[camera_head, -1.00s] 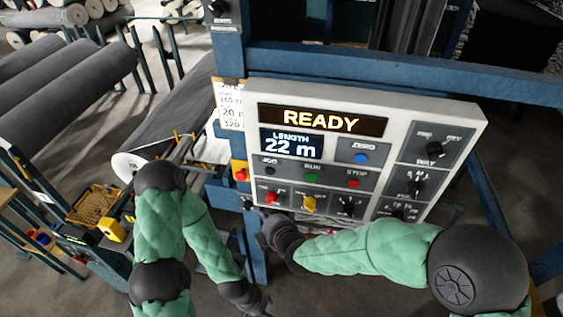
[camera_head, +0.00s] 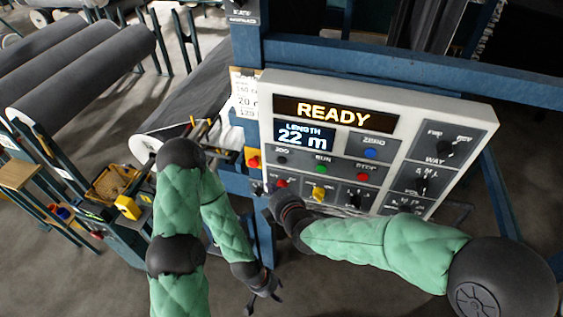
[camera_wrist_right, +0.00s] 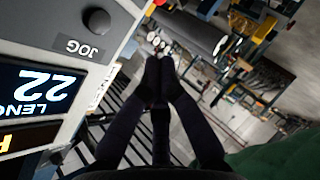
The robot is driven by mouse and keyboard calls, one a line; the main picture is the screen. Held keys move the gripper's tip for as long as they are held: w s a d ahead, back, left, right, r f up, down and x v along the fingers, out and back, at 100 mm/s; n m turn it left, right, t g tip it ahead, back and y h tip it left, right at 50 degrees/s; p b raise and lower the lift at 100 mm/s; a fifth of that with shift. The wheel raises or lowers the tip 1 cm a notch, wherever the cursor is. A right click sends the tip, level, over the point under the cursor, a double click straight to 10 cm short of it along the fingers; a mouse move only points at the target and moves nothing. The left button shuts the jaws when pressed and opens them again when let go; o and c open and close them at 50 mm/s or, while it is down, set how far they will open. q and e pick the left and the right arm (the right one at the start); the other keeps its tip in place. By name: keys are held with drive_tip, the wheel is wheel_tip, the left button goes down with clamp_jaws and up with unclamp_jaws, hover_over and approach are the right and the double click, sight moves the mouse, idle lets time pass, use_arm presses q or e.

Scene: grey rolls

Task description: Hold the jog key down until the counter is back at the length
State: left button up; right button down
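The control panel (camera_head: 400,119) shows READY and a length counter (camera_head: 304,137) of 22 m. The jog key (camera_head: 282,160) is a small dark round button at the panel's left; it also shows in the right wrist view (camera_wrist_right: 97,21) above its JOG label. My right gripper (camera_head: 271,190) is at the panel's lower left edge, below the jog key. In the right wrist view its fingers (camera_wrist_right: 158,68) are together with nothing between them, apart from the key. My left gripper (camera_head: 263,301) hangs low, away from the panel, with its fingers spread and empty.
Beside the jog key are a green RUN key (camera_head: 320,169) and red STOP key (camera_head: 362,177). A red button on a yellow box (camera_head: 253,160) sits left of the panel. A blue frame (camera_head: 400,66) surrounds it. Grey rolls (camera_head: 85,80) lie at left.

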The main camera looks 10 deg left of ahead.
drive_tip(key=b, duration=0.2)
approach(277, 161)
drive_tip(key=w+a+f, duration=0.2)
drive_tip(key=a+f, duration=0.1)
drive_tip(key=a, duration=0.1)
drive_tip(key=shift+w+d+f+b, duration=0.1)
drive_tip(key=shift+w+b, duration=0.2)
drive_tip(key=shift+w, duration=0.25)
drive_tip(key=shift+w, duration=0.8)
idle(5.7)
